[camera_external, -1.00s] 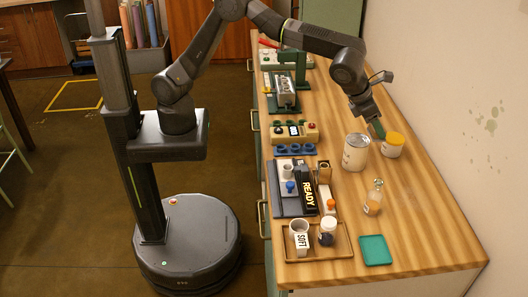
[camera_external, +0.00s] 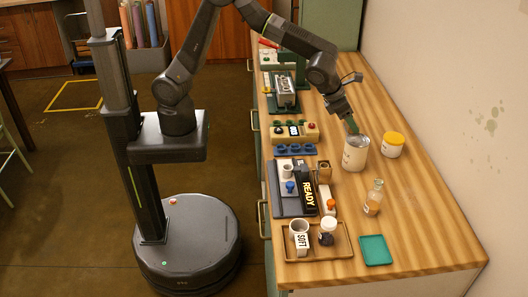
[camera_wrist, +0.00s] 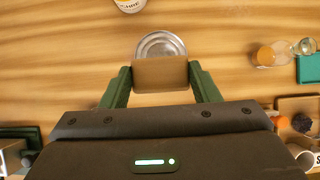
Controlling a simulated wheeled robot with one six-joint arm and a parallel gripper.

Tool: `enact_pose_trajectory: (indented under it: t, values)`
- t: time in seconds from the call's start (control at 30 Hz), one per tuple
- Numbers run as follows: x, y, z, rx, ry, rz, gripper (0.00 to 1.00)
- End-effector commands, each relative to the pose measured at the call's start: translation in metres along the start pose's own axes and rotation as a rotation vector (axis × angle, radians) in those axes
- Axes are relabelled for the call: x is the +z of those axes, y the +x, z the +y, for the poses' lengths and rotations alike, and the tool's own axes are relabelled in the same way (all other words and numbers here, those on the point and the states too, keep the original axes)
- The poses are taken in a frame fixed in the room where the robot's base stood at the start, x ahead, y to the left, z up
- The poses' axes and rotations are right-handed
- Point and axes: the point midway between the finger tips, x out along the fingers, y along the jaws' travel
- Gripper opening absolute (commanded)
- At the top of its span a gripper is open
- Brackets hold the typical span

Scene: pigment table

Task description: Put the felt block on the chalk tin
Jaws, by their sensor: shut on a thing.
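My gripper (camera_external: 352,126) is shut on a brown felt block (camera_wrist: 160,74), held between its green fingers in the wrist view. The block cannot be made out in the external view. The chalk tin (camera_external: 355,155) is a cream cylinder standing upright on the wooden table; its label is too small to read. My fingers show close above and behind its top in the external view. In the wrist view the tin's round metal top (camera_wrist: 160,43) shows just beyond the block, which covers its near part. Whether block and tin touch cannot be told.
A yellow-lidded jar (camera_external: 393,145) stands right of the tin. A tray (camera_external: 333,252) with cups and a black READY sign (camera_external: 305,193) are to the left. The table's back right is clear.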

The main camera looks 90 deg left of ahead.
Motion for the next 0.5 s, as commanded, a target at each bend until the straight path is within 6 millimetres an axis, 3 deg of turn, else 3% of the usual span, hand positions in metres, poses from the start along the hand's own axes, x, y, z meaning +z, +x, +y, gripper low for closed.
enact_pose_trajectory:
  t: [0.2, 0.5]
  values:
    - [-0.017, 0.025, 0.0, 0.001, 0.001, 0.003, 0.33]
    - [-0.018, 0.028, 0.0, 0.0, 0.0, 0.002, 0.33]
